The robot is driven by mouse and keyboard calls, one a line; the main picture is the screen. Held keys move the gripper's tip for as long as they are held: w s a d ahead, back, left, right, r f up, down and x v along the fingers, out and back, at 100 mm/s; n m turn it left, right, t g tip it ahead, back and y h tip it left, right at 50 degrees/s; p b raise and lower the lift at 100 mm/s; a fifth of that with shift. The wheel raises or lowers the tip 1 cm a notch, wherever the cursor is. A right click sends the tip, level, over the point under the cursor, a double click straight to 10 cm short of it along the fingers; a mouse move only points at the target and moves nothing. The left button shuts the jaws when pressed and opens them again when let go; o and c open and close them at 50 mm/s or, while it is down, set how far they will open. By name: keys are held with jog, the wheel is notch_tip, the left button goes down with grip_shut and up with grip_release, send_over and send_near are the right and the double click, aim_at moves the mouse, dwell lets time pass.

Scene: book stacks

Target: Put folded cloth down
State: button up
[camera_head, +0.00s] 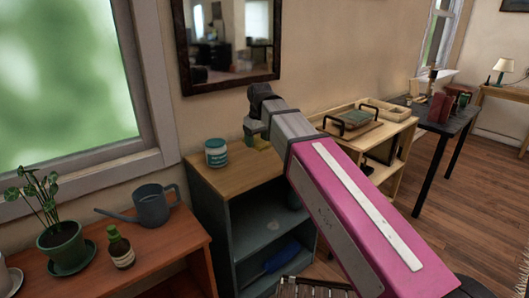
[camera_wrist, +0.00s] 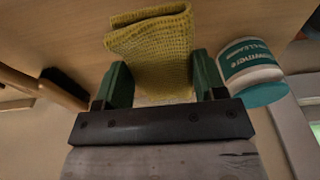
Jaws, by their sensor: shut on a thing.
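The folded cloth (camera_wrist: 150,38) is yellow-green with a coarse weave. In the wrist view it sits between the two green fingers of my gripper (camera_wrist: 160,68), which is shut on it. In the head view only a small yellowish part of the cloth (camera_head: 263,145) shows beside my gripper (camera_head: 252,137), over the wooden cabinet top (camera_head: 225,178). My arm hides much of this area. I cannot tell whether the cloth touches the top.
A white and teal tub (camera_head: 216,153) stands on the cabinet top, close beside my gripper; it also shows in the wrist view (camera_wrist: 250,70). A tray with dark handles (camera_head: 348,127) is on the neighbouring shelf unit. A watering can (camera_head: 152,207) stands on the lower left table.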

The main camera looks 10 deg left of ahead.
aim_at(264, 156)
jog(key=w+f, duration=0.1)
jog(key=w+d+f, duration=0.2)
jog(key=w, duration=0.1)
jog(key=shift+f, duration=1.85)
jog(key=shift+f, duration=0.15)
jog(key=o, duration=1)
jog(key=shift+c, duration=0.2)
notch_tip(264, 156, up, 12)
jog(key=d, duration=0.1)
jog(key=shift+s, duration=0.45)
jog(key=shift+d, duration=0.1)
